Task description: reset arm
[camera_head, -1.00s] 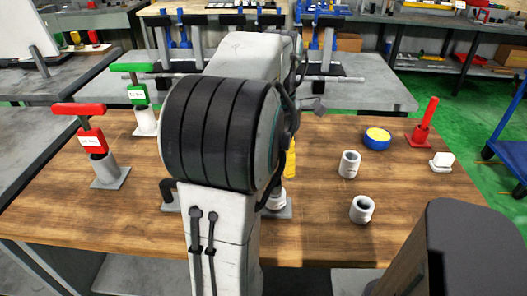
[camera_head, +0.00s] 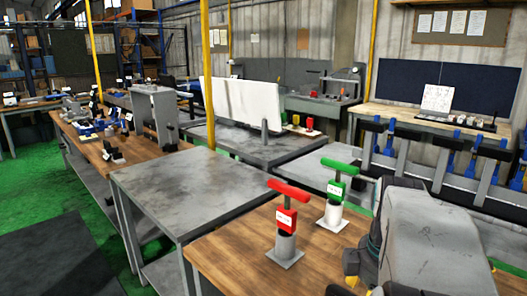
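My arm shows at the lower right of the head view as a white link with a dark joint, over the right part of the wooden table (camera_head: 222,262). My gripper is not visible in this view. A red-handled tool (camera_head: 287,208) stands upright in a grey holder (camera_head: 285,247) on that table. A green-handled tool (camera_head: 336,185) stands upright in a white holder (camera_head: 332,214) behind it, close to my arm. Nothing shows whether my gripper holds anything.
A bare grey metal table (camera_head: 185,185) adjoins the wooden table on the left. Behind it a white board (camera_head: 243,108) stands on another grey table. A long workbench (camera_head: 90,143) with tools runs at the left. Green floor (camera_head: 30,185) is open at the far left.

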